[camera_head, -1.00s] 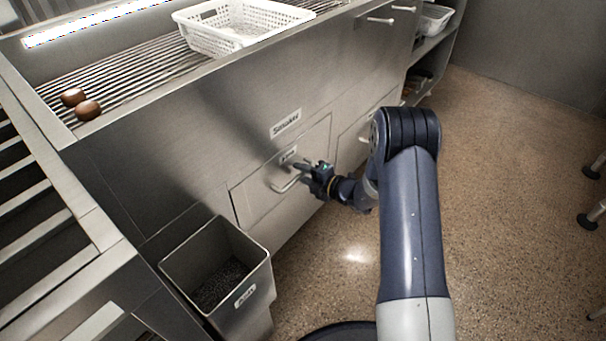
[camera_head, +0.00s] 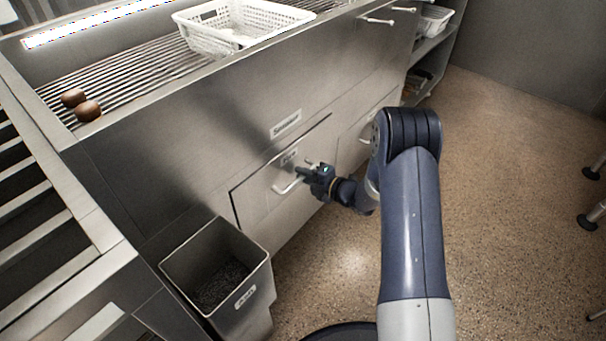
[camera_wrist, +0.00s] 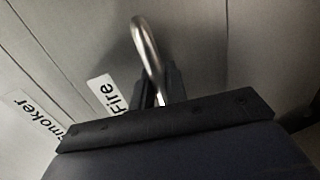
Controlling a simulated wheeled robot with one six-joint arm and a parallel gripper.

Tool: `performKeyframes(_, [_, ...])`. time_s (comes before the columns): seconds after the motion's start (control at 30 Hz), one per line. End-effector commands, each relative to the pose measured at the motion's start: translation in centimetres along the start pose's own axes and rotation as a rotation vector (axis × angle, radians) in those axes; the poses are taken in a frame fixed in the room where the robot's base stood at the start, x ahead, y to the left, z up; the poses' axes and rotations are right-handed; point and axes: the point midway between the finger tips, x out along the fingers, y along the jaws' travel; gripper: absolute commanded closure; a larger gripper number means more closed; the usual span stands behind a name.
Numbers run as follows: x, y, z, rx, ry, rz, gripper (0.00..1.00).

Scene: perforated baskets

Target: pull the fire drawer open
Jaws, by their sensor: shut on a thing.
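The fire drawer (camera_head: 256,203) is a flat grey metal front low on the smoker's face, with a dark gap along its top and left edges. Its curved metal handle (camera_head: 284,188) also shows in the wrist view (camera_wrist: 146,45), beside the white "Fire" label (camera_wrist: 106,94). My gripper (camera_head: 303,176) is at the handle's right part, and in the wrist view its dark fingers (camera_wrist: 160,85) are shut around the handle bar. Part of the handle is hidden by the fingers and the gripper body.
A metal bin (camera_head: 250,276) with dark pellets stands close to the drawer's lower left. Another handled front lies to the right. A white perforated basket (camera_head: 195,37) and two brown round items (camera_head: 88,110) rest on the grate above.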

Motion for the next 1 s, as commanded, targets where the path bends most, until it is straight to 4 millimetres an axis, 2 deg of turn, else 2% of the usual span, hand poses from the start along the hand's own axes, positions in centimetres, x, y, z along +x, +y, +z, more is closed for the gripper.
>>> performKeyframes(0.17, [-2.4,-0.4,0.0,0.004,-0.002,-0.004,1.0])
performKeyframes(0.27, [-4.4,-0.8,0.1,0.006,-0.004,-0.005,1.0])
performKeyframes(0.8, [-19.0,-3.8,0.0,0.008,-0.006,-0.003,1.0])
performKeyframes(1.0, [-23.8,-4.8,0.0,0.006,-0.005,-0.002,1.0])
